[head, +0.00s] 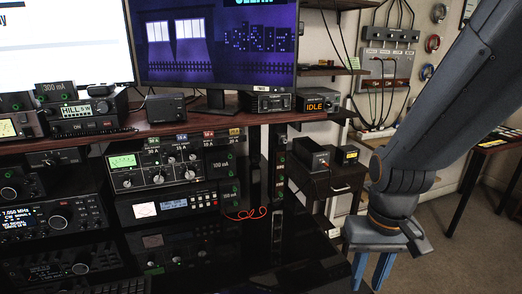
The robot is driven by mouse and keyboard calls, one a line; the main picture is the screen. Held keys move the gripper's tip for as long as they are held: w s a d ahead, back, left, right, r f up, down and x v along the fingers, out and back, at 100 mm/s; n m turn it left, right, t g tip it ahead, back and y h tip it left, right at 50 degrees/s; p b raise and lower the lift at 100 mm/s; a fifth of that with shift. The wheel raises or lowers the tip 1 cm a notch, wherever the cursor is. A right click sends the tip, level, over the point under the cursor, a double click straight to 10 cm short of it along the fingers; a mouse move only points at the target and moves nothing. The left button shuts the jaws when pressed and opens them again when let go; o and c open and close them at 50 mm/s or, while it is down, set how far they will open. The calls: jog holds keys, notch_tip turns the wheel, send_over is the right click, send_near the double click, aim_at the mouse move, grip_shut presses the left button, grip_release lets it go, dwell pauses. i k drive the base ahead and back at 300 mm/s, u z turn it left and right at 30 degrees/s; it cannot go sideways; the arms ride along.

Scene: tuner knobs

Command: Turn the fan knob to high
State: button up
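A dark tuner panel (165,165) with a lit green meter and several round knobs stands below the shelf, left of centre. One knob (158,179) is in its lower middle and another (189,174) is to the right. The labels are too small to read, so I cannot tell which knob is the fan knob or where it points. My gripper (370,274) hangs at the lower right, far from the panel. Its two blue fingers are apart, with nothing visible between them. The fingertips are near the frame's bottom edge.
A dark red shelf (215,124) runs above the panel and carries a monitor (215,45). A radio (55,216) is at the left. A small cabinet (335,185) with a black box stands behind my gripper. A glossy black surface (285,250) lies between panel and gripper.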

aim_at(191, 156)
jog(key=z, duration=1.55)
jog(key=k, duration=0.55)
jog(key=u, duration=1.25)
